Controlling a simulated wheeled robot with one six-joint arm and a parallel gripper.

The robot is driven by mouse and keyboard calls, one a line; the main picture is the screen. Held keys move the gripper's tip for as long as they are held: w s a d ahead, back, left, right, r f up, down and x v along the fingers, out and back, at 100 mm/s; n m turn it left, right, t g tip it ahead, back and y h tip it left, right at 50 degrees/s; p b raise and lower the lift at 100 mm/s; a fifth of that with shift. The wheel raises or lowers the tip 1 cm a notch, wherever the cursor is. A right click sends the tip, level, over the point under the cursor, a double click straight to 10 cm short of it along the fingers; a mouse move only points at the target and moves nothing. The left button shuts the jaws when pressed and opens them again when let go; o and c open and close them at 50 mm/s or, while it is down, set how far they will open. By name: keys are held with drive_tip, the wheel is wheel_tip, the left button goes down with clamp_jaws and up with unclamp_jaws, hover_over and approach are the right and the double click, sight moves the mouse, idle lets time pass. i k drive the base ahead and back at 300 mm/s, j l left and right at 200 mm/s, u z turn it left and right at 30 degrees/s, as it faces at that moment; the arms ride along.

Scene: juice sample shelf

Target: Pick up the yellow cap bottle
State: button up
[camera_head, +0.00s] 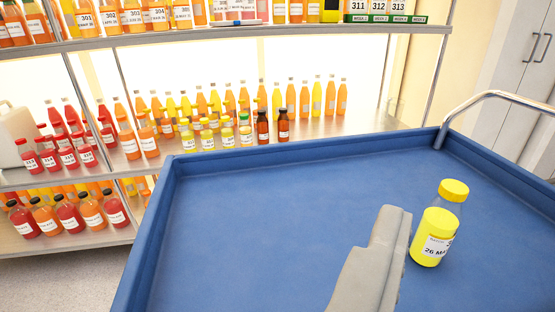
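The yellow cap bottle (436,228) stands upright in the right part of the blue tray-like top. It is clear with yellow contents and a white label reading "26 MA…". My gripper (393,228) shows as a grey shape rising from the bottom edge, just left of the bottle. A narrow strip of blue shows between them in the picture, and I see no contact. Only one side of the gripper shows clearly, so I cannot tell how far apart its fingers are. The bottle is not in its grip.
The blue top (260,225) has raised rims and is otherwise bare. A metal handle rail (495,97) rises at its right corner. Behind stands a shelf rack (190,160) crowded with red, orange and yellow bottles. Grey cabinet doors (525,55) are at the far right.

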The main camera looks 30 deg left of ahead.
sight(227, 131)
drive_tip(key=u, duration=1.2)
drive_tip(key=j, duration=0.75)
drive_tip(key=i+j+z, duration=0.25)
drive_tip(key=j, duration=0.4)
drive_tip(key=j+z, duration=0.3)
drive_tip(key=j, duration=0.35)
drive_tip(key=j+z, duration=0.25)
drive_tip(key=j, duration=0.4)
drive_tip(key=i+j+z, duration=0.4)
drive_tip(key=i+j, duration=0.2)
drive_tip(key=i, duration=0.15)
drive_tip(key=i+j+z, duration=0.35)
drive_tip(key=i+j, duration=0.25)
drive_tip(key=j, duration=0.25)
drive_tip(key=i+j+z, duration=0.1)
drive_tip(key=i, duration=0.3)
drive_tip(key=j, duration=0.05)
